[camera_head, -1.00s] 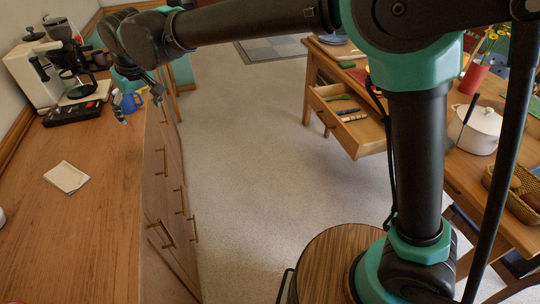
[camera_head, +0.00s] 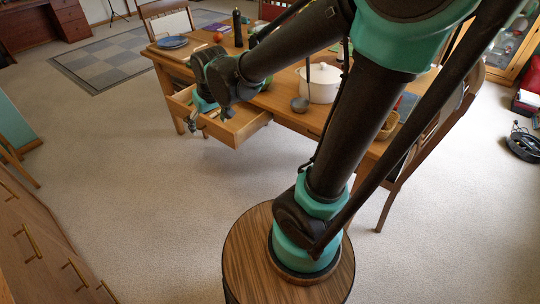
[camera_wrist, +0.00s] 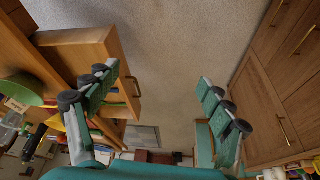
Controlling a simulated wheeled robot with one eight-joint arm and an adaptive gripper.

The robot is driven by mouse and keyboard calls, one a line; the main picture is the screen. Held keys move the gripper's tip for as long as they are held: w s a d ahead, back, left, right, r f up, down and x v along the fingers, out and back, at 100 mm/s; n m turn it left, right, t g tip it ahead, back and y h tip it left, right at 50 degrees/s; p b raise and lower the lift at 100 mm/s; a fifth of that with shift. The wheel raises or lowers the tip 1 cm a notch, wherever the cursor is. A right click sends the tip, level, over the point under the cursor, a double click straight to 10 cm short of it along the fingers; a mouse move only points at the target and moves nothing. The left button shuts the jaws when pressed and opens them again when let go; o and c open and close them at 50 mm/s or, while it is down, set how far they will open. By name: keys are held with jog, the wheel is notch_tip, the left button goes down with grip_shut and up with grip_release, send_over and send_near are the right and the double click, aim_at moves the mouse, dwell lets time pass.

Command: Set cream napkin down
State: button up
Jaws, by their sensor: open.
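The cream napkin is not visible in either view now; about a second ago a cream napkin lay flat on the wooden counter at the left. My gripper (camera_head: 193,121) hangs beside the open table drawer (camera_head: 248,133), near its left end. In the wrist view my gripper (camera_wrist: 160,98) has its fingers spread wide, with nothing held between them. The drawer (camera_wrist: 88,42) also shows behind the left fingers in the wrist view. Part of its inside is hidden by my arm in the head view.
A wooden table (camera_head: 277,103) bears a white pot (camera_head: 318,84), a ladle (camera_head: 300,104) and a blue plate (camera_head: 172,43). Drawer fronts (camera_head: 38,243) stand at the lower left. Carpeted floor (camera_head: 130,170) is clear between them.

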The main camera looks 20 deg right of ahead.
jog(key=s+d+f+m, duration=0.1)
jog(key=s+d+f, duration=0.1)
jog(key=d, duration=0.4)
jog(key=s+d+f+m+h, duration=0.1)
jog(key=s+d+f, duration=0.1)
jog(key=s+d, duration=0.2)
jog(key=shift+d+f, duration=0.3)
jog(key=shift+d, duration=0.65)
jog(key=shift+o, duration=0.5)
jog(key=s+d+f+m, duration=0.2)
jog(key=s+d+f, duration=0.1)
jog(key=s+d, duration=0.3)
jog(key=shift+f+h, duration=0.3)
jog(key=shift+f, duration=0.1)
jog(key=shift+a, duration=0.1)
